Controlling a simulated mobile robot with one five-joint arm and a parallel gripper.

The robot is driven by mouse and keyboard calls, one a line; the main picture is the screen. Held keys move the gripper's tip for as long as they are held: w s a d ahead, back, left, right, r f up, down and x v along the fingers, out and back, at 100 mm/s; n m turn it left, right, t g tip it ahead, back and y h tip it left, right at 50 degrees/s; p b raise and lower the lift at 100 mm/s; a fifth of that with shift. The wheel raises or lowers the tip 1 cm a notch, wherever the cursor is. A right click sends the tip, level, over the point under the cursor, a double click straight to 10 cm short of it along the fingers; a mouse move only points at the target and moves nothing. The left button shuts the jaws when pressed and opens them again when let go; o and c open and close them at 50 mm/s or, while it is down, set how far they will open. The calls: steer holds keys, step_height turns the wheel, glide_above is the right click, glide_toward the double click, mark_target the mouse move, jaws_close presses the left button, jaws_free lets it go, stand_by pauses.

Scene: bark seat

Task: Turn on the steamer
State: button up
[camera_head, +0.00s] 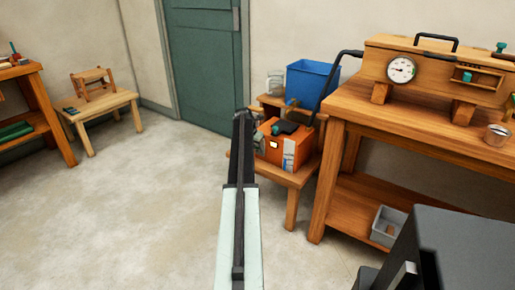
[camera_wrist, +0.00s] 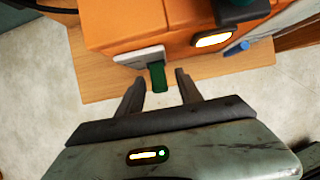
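The steamer appears to be an orange box (camera_head: 284,150) on a low wooden stand, with a dark handle on top and a lit yellow lamp. In the wrist view its orange body (camera_wrist: 125,22) fills the top, and the lamp (camera_wrist: 212,39) glows. A green lever (camera_wrist: 158,77) sticks out from a pale plate (camera_wrist: 139,57) on its side. My gripper (camera_wrist: 157,80) is open, its fingertips on either side of the lever with gaps visible. In the head view my gripper (camera_head: 256,137) is at the box's left side, and the lever cannot be made out.
A wooden bench (camera_head: 350,104) at right carries a long wooden box (camera_head: 435,72) with a round gauge (camera_head: 401,69). A dark hose (camera_head: 329,88) runs near a blue bin (camera_head: 311,80) behind the steamer. The floor (camera_head: 130,200) at left is clear.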

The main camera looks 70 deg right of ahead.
steer(key=p+v, duration=0.7)
steer(key=v, duration=0.1)
steer(key=shift+f, duration=0.15)
stand_by(0.4)
